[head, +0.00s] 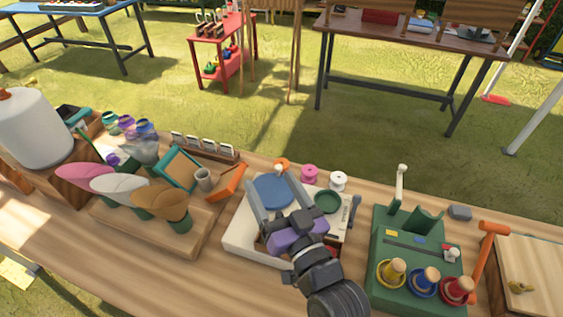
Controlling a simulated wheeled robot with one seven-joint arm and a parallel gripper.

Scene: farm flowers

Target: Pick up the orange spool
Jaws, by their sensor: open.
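The orange spool (281,163) stands at the back of the wooden workbench (120,262), at the left end of a row with a pink spool (309,174) and a white spool (338,181). My gripper (265,182) is open and empty, its two grey fingers pointing away from me over a white tray (238,238). The right fingertip overlaps the lower part of the orange spool in the picture and hides some of it. I cannot tell whether they touch. A round blue piece (272,191) shows between the fingers.
A green dish (328,202) lies right of my gripper. A green stand (392,250) with several coloured spools is farther right. An orange tilted frame (229,182) and a grey cup (204,180) stand to the left. Wrapped cones (118,188) are farther left.

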